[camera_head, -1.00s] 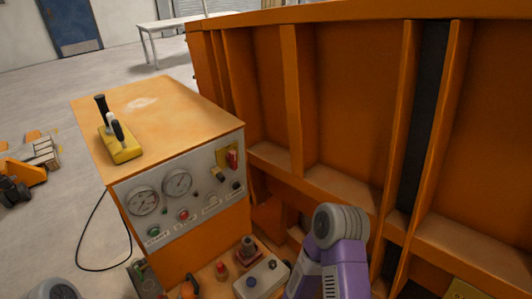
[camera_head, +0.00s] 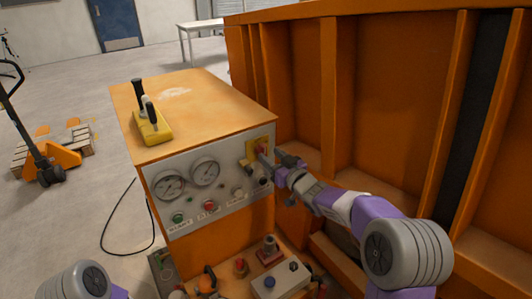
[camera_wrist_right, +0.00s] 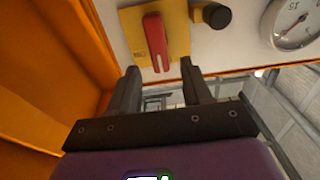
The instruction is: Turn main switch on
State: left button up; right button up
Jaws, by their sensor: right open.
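The main switch is a red handle (camera_head: 262,147) on a yellow plate, at the upper right of the control panel (camera_head: 225,190) on the orange cabinet. In the right wrist view the red handle (camera_wrist_right: 155,38) stands out from its yellow plate (camera_wrist_right: 176,30). My right gripper (camera_head: 266,160) is at the switch and partly covers it in the head view. In the right wrist view its two fingers (camera_wrist_right: 160,68) are apart, with the handle's end in line with the gap between them. I cannot tell whether they touch it. My left gripper is out of view.
A black knob (camera_wrist_right: 216,15) sits beside the switch plate. The panel also carries gauges (camera_head: 205,171) and several buttons. A yellow lever unit (camera_head: 152,127) stands on the cabinet top. A button box (camera_head: 279,281) lies below. The orange sandbed wall (camera_head: 380,100) rises on the right.

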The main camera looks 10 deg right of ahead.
aim_at(265, 151)
jog(key=shift+x, duration=1.8)
jog(key=shift+c, duration=0.5)
grip_shut()
